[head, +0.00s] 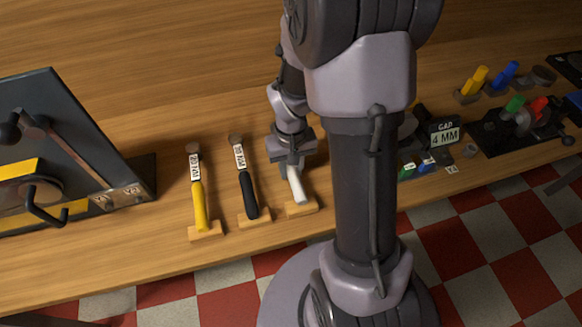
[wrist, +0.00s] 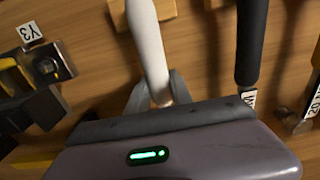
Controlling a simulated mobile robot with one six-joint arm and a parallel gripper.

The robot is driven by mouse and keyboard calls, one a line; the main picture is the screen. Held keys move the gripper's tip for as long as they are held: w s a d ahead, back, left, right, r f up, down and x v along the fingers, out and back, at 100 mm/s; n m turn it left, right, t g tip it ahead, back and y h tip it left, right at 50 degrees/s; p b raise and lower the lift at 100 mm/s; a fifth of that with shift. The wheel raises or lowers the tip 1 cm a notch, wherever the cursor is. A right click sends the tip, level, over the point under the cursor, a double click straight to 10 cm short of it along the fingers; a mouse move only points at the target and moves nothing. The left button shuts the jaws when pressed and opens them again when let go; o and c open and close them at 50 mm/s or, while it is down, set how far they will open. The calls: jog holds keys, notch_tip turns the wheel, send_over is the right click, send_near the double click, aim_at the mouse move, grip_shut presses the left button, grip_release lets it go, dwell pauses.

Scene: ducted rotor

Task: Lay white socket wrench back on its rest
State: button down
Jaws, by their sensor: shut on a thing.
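The white socket wrench (head: 297,187) is in my gripper (head: 288,163), at the third place in the row of tools. In the wrist view the white handle (wrist: 148,45) runs up from between the fingers of my gripper (wrist: 158,92), which are shut on it. The wooden rest (head: 300,208) is under or just behind the handle's near end; it also shows at the top of the wrist view (wrist: 118,12). I cannot tell whether the handle touches the rest. The wrench's head is hidden by my gripper.
A black-handled wrench (head: 248,192) and a yellow-handled wrench (head: 199,203) lie to the left on their own rests. A dark slanted panel (head: 75,110) stands further left. The back of the bench is clear.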

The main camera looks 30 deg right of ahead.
jog(key=shift+f, duration=0.2)
jog(key=c, duration=1.1)
grip_release()
jog(key=shift+o, duration=0.2)
